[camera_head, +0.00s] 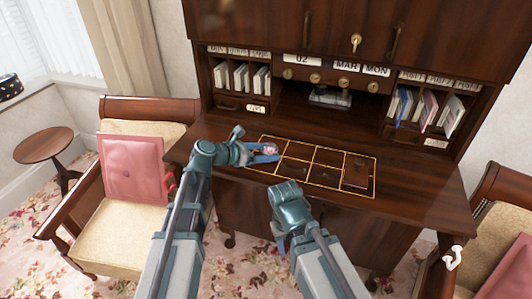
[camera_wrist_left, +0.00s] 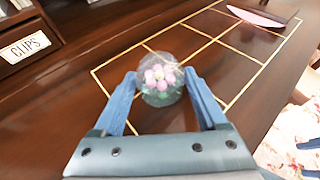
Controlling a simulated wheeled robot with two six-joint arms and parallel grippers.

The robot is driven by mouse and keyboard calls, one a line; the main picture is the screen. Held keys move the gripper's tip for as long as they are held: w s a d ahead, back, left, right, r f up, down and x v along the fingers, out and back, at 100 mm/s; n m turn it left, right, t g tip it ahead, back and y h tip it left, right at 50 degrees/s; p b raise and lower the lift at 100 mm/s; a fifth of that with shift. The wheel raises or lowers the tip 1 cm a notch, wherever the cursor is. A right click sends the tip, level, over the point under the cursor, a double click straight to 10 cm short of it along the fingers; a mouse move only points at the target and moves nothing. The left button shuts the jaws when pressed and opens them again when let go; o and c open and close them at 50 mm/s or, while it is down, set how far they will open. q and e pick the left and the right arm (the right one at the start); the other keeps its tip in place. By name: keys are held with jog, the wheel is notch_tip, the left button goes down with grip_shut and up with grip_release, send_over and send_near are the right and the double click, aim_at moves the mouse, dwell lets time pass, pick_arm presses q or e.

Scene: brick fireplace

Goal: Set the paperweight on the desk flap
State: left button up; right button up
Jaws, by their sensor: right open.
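The paperweight is a clear glass ball with pink flowers inside; it shows in the left wrist view (camera_wrist_left: 161,80) and small in the head view (camera_head: 270,149). My left gripper (camera_head: 266,153) has its blue fingers on both sides of the ball, apparently touching it, over the left part of the desk flap (camera_head: 225,165). Whether the ball rests on the flap or is slightly above it is unclear. The flap is dark wood with a gold-lined grid. My right gripper (camera_head: 280,240) is open and empty, low in front of the flap's front edge.
A brown leather item (camera_head: 357,171) lies in the grid's right end. Book-filled cubbies (camera_head: 242,76) and small drawers (camera_head: 316,78) stand behind the flap. A chair with a pink cushion (camera_head: 133,169) is at left, another chair (camera_head: 505,215) at right.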

pick_arm(q)
jog(key=o, duration=0.3)
jog(key=shift+r, duration=0.2)
jog(key=p+v, duration=0.5)
jog(key=v, duration=0.7)
jog(key=shift+f, duration=0.15)
jog(key=shift+s, duration=0.1)
